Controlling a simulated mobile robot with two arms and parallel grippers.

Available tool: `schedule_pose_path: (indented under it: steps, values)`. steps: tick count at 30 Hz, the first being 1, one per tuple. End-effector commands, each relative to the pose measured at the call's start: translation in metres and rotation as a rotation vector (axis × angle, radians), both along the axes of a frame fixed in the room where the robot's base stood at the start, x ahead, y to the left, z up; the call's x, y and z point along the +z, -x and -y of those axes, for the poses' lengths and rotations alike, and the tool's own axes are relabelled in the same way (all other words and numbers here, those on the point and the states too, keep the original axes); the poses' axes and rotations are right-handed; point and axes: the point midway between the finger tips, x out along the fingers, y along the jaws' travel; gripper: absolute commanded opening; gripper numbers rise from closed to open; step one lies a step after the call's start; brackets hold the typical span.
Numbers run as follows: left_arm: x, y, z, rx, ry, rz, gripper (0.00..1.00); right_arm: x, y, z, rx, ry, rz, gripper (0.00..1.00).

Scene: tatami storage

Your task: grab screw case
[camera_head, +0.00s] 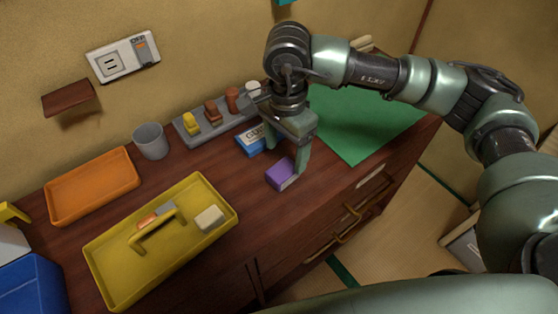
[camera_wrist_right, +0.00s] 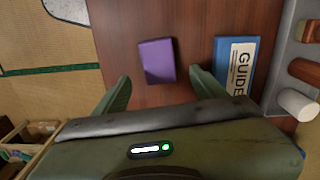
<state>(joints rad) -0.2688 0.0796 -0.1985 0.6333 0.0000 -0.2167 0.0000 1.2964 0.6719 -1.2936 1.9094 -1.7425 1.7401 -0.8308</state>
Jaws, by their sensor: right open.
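A small purple case (camera_head: 281,173), likely the screw case, lies on the brown wooden cabinet top near its front edge. My right gripper (camera_head: 287,160) points down over it, open and empty. In the right wrist view the purple case (camera_wrist_right: 157,61) shows slightly tilted between and just beyond the two green fingertips (camera_wrist_right: 160,78). I cannot tell whether either finger touches it. My left gripper is not in view.
A blue GUIDE box (camera_head: 251,141) lies close beside the gripper. A grey tray (camera_head: 212,127) with several pegs stands behind. A yellow tray (camera_head: 105,281), orange tray (camera_head: 60,215) and grey cup (camera_head: 150,141) are left. A green mat (camera_head: 365,130) is right.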

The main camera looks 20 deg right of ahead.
Motion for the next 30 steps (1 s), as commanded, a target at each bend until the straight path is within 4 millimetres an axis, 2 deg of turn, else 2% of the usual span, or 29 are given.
schedule_pose_path:
  steps: [3,6,8,11,15,18,22,23,30]
  values:
    - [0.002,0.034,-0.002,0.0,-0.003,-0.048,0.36,-0.014,0.001,-0.001,0.0,0.0,-0.004,0.71]
    - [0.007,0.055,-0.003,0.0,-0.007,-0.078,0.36,-0.024,0.001,-0.003,-0.001,-0.001,-0.004,0.71]
    - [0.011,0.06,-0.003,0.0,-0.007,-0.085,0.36,-0.033,0.001,-0.005,-0.001,-0.001,-0.005,0.71]
    - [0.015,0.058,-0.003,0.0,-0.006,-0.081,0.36,-0.05,0.001,-0.006,-0.001,-0.001,-0.004,0.71]
    - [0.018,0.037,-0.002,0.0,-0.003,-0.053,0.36,-0.063,0.0,-0.007,-0.001,-0.003,-0.001,0.71]
    - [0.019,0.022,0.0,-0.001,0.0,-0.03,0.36,-0.066,0.0,-0.007,0.0,-0.003,-0.001,0.71]
    - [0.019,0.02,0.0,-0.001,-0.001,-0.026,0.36,-0.066,0.0,-0.007,0.0,-0.003,0.0,0.71]
    - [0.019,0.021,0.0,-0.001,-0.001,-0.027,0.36,-0.066,0.0,-0.007,0.0,-0.003,0.0,0.68]
    - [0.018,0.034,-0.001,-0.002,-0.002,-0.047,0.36,-0.065,0.0,-0.007,0.0,-0.003,0.0,0.01]
